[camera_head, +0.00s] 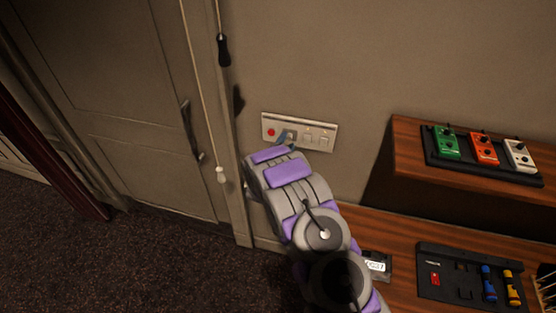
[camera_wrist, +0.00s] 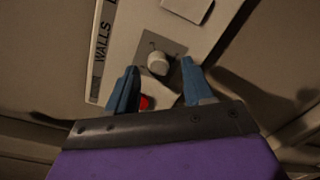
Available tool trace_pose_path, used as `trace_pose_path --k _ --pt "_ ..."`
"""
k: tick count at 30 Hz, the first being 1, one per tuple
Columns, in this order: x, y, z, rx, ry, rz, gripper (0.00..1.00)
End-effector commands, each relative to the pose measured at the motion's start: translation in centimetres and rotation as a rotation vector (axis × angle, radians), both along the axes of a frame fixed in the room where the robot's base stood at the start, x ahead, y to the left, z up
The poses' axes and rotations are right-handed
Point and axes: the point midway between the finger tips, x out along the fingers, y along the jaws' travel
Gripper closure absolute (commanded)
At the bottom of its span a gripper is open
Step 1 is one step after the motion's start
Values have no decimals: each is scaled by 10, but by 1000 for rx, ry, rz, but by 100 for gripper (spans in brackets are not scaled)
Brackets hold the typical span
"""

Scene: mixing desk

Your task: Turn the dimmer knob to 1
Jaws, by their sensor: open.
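The wall plate (camera_head: 316,143) is a pale panel with a red round button (camera_head: 271,131) at its left and several switches. In the wrist view, the dimmer knob (camera_wrist: 157,62) is a small whitish knob on a grey square of the plate. My gripper (camera_wrist: 160,80) is open in front of it. Its two blue fingers stand apart, with the knob between them in the picture and a little beyond the tips. I cannot tell whether they touch the plate. In the head view my gripper (camera_head: 286,138) reaches the plate's left half and mostly hides the knob.
A closed door (camera_head: 130,100) with a handle is at the left. Two hanging cords with a black pull (camera_head: 223,50) and a white pull (camera_head: 221,175) hang beside it.

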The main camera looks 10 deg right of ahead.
Motion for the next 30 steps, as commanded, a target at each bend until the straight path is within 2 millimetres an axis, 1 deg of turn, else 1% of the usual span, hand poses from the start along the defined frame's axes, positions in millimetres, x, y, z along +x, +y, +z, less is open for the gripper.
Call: trace_pose_path --k 8,14,15,21,27,30 --pt "-42 24 1 -3 3 6 48" --pt "-80 41 1 -5 6 7 48" --pt "-88 45 0 -5 8 6 48" --pt "-123 60 4 -5 4 6 48" --pt "-143 68 4 -2 5 4 48" --pt "-148 70 4 -4 6 3 48"
